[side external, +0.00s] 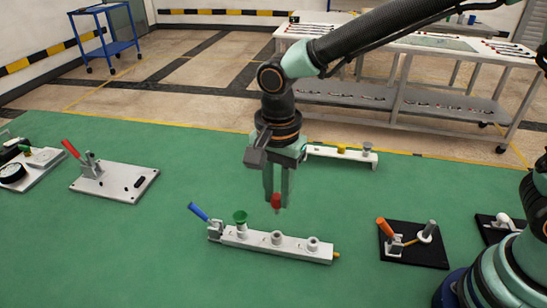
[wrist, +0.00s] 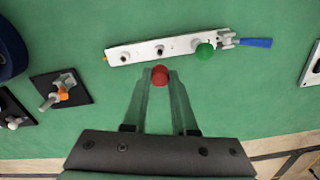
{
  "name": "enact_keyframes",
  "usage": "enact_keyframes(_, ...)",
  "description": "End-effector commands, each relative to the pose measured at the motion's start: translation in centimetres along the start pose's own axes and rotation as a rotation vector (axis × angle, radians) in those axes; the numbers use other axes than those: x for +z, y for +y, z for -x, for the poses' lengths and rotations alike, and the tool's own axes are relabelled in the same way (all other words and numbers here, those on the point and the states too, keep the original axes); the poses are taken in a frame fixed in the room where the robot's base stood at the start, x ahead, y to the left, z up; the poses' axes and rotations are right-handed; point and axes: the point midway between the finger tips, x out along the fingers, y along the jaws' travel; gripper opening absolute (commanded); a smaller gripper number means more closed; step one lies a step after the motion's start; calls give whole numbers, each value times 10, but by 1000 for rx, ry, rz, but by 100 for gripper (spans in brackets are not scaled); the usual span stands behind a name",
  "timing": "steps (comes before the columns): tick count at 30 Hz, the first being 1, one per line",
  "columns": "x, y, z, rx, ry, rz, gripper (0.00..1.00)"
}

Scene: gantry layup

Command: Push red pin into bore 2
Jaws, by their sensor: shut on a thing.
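My gripper (side external: 277,188) is shut on the red pin (side external: 276,202) and holds it in the air, pointing down. In the wrist view, the red pin (wrist: 160,75) shows at the fingertips. A pale bar fixture (side external: 258,241) lies on the green surface below, with a gap under the pin. A middle bushing (side external: 277,238) and a right bushing (side external: 312,243) look empty. In the wrist view, the pin appears just beside the bar near the middle bushing (wrist: 161,49). I cannot read any bore numbers.
The bar has a blue-handled clamp (side external: 199,212) at its left end and an orange tip (side external: 336,255) at its right. A black plate with an orange-handled clamp (side external: 389,230) stands right. A white red-handled plate (side external: 115,182) lies left. Another fixture (side external: 340,153) stands behind the gripper.

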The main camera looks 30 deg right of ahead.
Motion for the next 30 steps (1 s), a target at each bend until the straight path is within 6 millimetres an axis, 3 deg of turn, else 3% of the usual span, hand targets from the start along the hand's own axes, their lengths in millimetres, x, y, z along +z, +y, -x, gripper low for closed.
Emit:
enact_keyframes(18,0,0,-47,3,0,0,0)
enact_keyframes(30,0,0,-57,1,0,0,0)
